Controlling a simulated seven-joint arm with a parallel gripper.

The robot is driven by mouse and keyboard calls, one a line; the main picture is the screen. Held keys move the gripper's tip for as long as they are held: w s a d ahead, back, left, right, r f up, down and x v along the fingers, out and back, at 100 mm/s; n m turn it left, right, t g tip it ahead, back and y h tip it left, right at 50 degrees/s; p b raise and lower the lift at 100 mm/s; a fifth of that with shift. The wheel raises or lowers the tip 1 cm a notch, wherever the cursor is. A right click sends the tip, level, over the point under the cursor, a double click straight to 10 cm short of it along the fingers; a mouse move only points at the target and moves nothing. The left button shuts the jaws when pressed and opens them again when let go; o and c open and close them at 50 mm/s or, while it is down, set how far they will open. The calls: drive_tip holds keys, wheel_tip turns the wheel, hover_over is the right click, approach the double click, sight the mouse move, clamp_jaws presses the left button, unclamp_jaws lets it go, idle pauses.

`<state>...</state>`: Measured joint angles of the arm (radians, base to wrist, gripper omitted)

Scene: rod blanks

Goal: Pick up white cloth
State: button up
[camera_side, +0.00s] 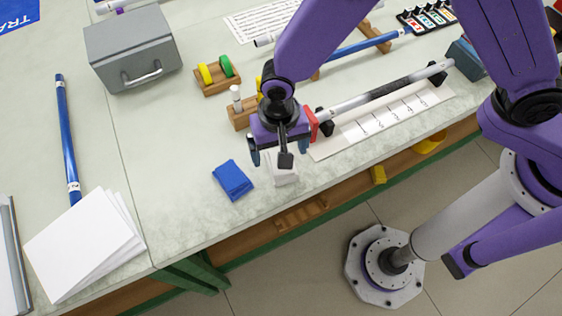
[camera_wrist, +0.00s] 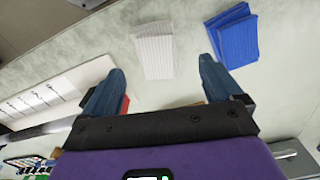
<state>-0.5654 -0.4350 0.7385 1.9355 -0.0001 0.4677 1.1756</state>
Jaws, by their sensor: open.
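The white cloth (camera_side: 284,172) is a folded pad lying flat on the bench near its front edge, partly hidden by my gripper in the side view. It shows whole in the wrist view (camera_wrist: 153,50), ahead of and between my fingers. A folded blue cloth (camera_side: 233,180) lies just left of it in the side view and to its right in the wrist view (camera_wrist: 232,37). My gripper (camera_side: 280,152) is open and empty, with its fingers apart in the wrist view (camera_wrist: 155,78). It appears above the bench by the white cloth; the exact height is hard to tell.
A rod on black supports (camera_side: 385,92) over a marked white sheet (camera_side: 375,123) stands right of my gripper. Small wooden holders (camera_side: 217,79) and a grey box (camera_side: 132,48) stand behind. White paper sheets (camera_side: 85,245) lie at left. The bench between paper and blue cloth is clear.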

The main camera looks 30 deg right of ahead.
drive_tip(key=shift+w+d+f, duration=0.1)
drive_tip(key=shift+d+f, duration=0.05)
drive_tip(key=shift+f, duration=1.25)
drive_tip(key=shift+d+f, duration=0.1)
drive_tip(key=shift+f, duration=1.25)
drive_tip(key=c, duration=1.1)
